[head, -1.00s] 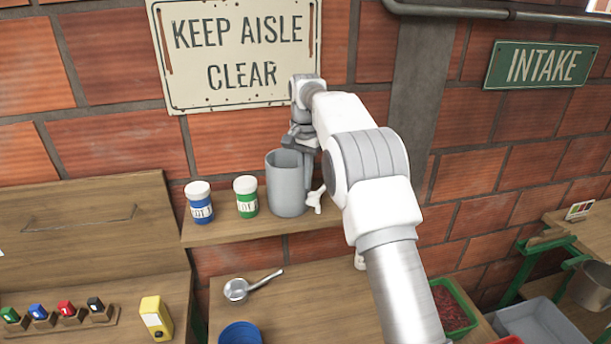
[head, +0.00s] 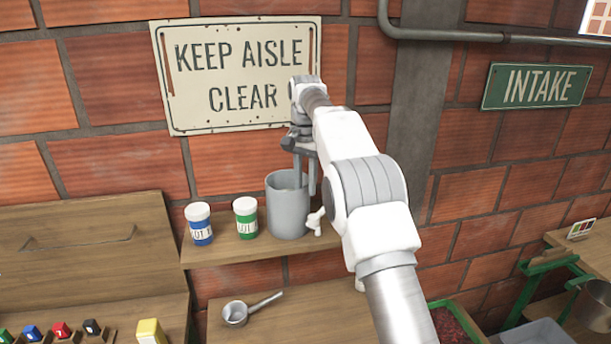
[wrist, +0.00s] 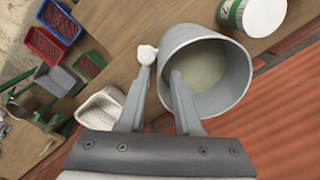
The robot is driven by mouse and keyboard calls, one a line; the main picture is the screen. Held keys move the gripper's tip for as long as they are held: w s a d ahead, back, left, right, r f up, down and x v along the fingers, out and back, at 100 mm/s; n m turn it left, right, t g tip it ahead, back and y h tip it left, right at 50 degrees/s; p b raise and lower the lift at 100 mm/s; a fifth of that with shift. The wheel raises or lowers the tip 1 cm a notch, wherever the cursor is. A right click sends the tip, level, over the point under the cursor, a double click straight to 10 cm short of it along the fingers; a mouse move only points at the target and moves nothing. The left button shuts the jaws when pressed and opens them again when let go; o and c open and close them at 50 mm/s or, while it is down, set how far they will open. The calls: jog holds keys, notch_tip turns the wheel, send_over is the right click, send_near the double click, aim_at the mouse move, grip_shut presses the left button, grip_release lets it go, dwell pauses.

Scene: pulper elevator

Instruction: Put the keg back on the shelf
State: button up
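The keg (head: 288,204) is a grey open-topped cylinder with a small pale tap (head: 315,221) on its right side. It stands upright on the wooden shelf (head: 225,253), to the right of two jars. In the wrist view the keg (wrist: 233,78) shows its open mouth and pale inside, with the tap (wrist: 147,54) beside the left finger. My gripper (head: 305,190) is above the keg's right rim, fingers pointing down. In the wrist view my gripper (wrist: 159,74) has its fingers spread apart across the rim, one over the mouth and one outside.
A blue-labelled jar (head: 200,230) and a green-labelled jar (head: 246,224) stand left of the keg; the green one also shows in the wrist view (wrist: 259,14). A metal ladle (head: 236,313) lies on the bench below. A brick wall (head: 230,155) is close behind.

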jog(key=shift+r, duration=1.45)
jog(key=shift+r, duration=0.1)
jog(key=s+d+r+n+t, duration=0.1)
jog(key=s+d+r+n, duration=0.1)
jog(key=s+d+r, duration=0.35)
jog(key=s+d+r+n+t, duration=0.1)
jog(key=s+d+r+t, duration=0.15)
jog(key=s+r, duration=0.65)
jog(key=s+d+f+n+t, duration=0.1)
jog(key=s+f, duration=0.5)
jog(key=s, duration=0.7)
jog(key=s+d+f+n+t, duration=0.1)
jog(key=s+d+f+n, duration=0.1)
jog(key=s+f, duration=0.5)
jog(key=s+d, duration=0.1)
jog(key=s, duration=0.5)
jog(key=shift+d+f+n, duration=0.15)
jog(key=shift+f+n, duration=0.05)
jog(key=shift+n, duration=0.2)
